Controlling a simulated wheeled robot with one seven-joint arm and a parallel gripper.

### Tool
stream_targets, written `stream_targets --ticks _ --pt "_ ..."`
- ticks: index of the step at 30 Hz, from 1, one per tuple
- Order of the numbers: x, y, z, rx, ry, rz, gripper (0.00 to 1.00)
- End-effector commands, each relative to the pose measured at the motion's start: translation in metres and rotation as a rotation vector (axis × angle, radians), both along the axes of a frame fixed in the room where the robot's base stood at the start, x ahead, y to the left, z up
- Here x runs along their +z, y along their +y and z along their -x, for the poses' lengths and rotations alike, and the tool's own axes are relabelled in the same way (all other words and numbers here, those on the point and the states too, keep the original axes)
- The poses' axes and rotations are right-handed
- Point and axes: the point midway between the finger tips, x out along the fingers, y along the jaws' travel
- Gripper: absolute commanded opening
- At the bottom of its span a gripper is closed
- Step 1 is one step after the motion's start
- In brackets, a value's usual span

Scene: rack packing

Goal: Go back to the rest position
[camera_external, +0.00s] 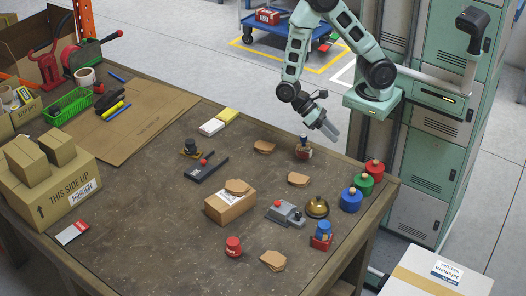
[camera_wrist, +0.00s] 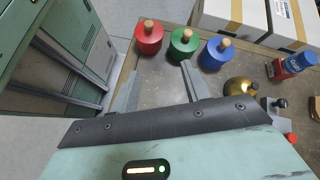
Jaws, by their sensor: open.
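My gripper (camera_external: 329,130) hangs above the table's far right side in the external view, on a green arm bent downward. Its two grey fingers are apart and empty, and the gap between them (camera_wrist: 160,85) shows in the wrist view. Red (camera_external: 374,168), green (camera_external: 364,183) and blue (camera_external: 351,199) cylinders with wooden knobs stand along the table's right edge. In the wrist view the red one (camera_wrist: 149,40), green one (camera_wrist: 184,45) and blue one (camera_wrist: 216,54) lie beyond the fingers. Nothing is held.
The wooden table (camera_external: 150,255) holds a cardboard box (camera_external: 230,205), a brass bell (camera_external: 317,207), a grey device (camera_external: 284,213), a red item (camera_external: 233,247) and several brown pieces. Green lockers (camera_external: 430,150) stand close to the right of my arm. A carton (camera_external: 440,272) stands at the lower right.

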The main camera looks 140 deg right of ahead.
Motion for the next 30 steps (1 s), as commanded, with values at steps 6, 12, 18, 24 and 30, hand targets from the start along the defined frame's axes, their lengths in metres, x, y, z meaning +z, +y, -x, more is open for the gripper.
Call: stream_targets --ticks 6,12,18,24,30 --pt "0.024 0.076 0.012 0.514 -0.185 0.2 0.47" --pt "0.043 0.134 0.035 0.956 -0.42 0.346 0.47" --pt "0.062 0.182 0.063 1.34 -0.704 0.443 0.47" --pt "0.075 0.209 0.084 1.553 -0.905 0.478 0.47" --pt "0.078 0.214 0.089 1.597 -0.951 0.483 0.47"
